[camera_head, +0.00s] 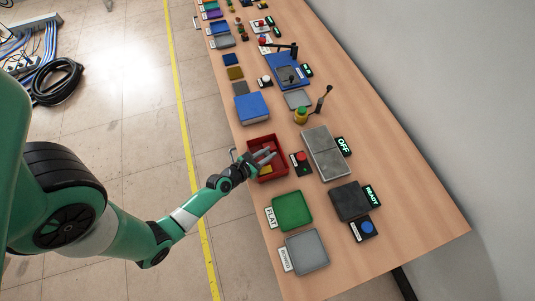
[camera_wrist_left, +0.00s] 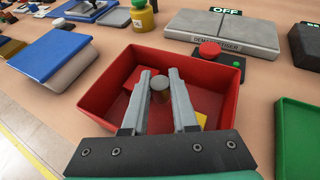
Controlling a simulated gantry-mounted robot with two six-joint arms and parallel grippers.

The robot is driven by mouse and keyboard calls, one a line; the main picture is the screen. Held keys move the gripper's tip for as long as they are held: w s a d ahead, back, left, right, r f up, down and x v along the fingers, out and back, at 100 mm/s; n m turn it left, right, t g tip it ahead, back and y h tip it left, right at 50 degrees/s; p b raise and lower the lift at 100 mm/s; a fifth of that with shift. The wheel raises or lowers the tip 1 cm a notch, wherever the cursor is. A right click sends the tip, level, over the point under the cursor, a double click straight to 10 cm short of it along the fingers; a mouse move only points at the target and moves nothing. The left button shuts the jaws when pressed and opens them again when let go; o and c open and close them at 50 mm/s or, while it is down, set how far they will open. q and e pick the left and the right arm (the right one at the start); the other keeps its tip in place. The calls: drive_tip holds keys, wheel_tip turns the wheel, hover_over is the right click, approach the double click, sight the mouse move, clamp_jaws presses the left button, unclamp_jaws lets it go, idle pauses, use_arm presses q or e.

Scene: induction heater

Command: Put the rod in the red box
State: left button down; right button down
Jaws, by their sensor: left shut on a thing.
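The red box (camera_head: 251,150) stands open on the table near its left edge, and it fills the middle of the left wrist view (camera_wrist_left: 108,90). My left gripper (camera_head: 268,155) reaches in over the box from the left. In the left wrist view its fingers (camera_wrist_left: 160,76) are shut on the grey rod (camera_wrist_left: 160,92), whose round end shows between them. The rod is above the box floor, inside the outline of the walls. Its lower part is hidden, so I cannot tell if it touches the floor. My right gripper is out of view.
A yellow piece (camera_wrist_left: 201,119) lies in the box. A red button (camera_head: 301,157) and the grey demagnetiser (camera_head: 323,152) are to the right. A green tray (camera_head: 292,210) and grey tray (camera_head: 306,251) are nearer. A blue box (camera_head: 252,108) stands behind.

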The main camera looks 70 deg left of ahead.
use_arm(q)
drive_tip(key=shift+f+b, duration=0.45)
drive_tip(key=shift+f, duration=0.15)
drive_tip(key=c, duration=0.7)
unclamp_jaws()
drive_tip(key=shift+r, duration=0.1)
drive_tip(key=shift+s+d+r+p, duration=0.25)
drive_tip(key=shift+s+r+p, duration=0.2)
drive_tip(key=shift+s+r, duration=0.1)
drive_tip(key=shift+s+d+r+p, duration=0.25)
drive_tip(key=shift+s+r+p, duration=0.15)
drive_tip(key=shift+s+r, duration=0.1)
drive_tip(key=b+v, duration=0.1)
drive_tip(key=v, duration=0.8)
drive_tip(key=shift+s+d, duration=0.15)
drive_tip(key=shift+s, duration=0.1)
